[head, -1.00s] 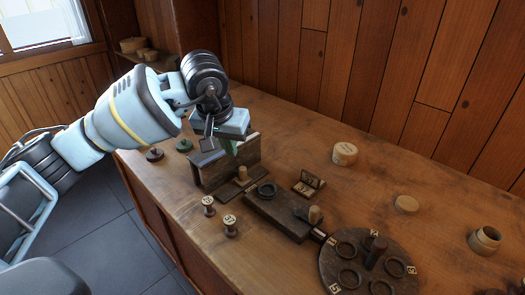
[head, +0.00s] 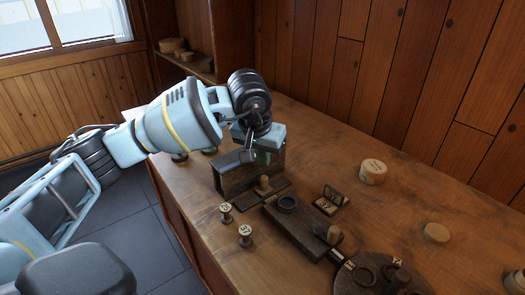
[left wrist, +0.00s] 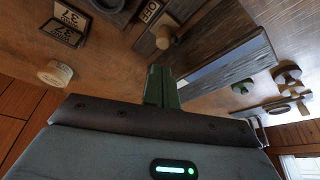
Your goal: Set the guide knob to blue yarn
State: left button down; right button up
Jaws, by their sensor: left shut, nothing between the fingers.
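A light wooden knob (head: 264,184) stands on a flat dark strip in front of the dark wooden box (head: 236,180). In the left wrist view the knob (left wrist: 163,38) is beside a plate reading OFF (left wrist: 150,11). No blue yarn is clearly visible. My left gripper (head: 263,158) is shut and empty, above the box and apart from both knobs; its green fingers (left wrist: 160,88) show in the left wrist view. My right gripper is out of view.
Two small numbered spools (head: 245,236) stand on the bench at the front. A folded card reading 37 (head: 328,204), a round light box (head: 373,171) and a lid (head: 436,232) lie to the right. A round dark turntable (head: 365,283) is cut off below. Free bench lies between them.

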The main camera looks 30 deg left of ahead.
aim_at(264, 184)
pick_arm(q)
jog(key=shift+x, duration=3.05)
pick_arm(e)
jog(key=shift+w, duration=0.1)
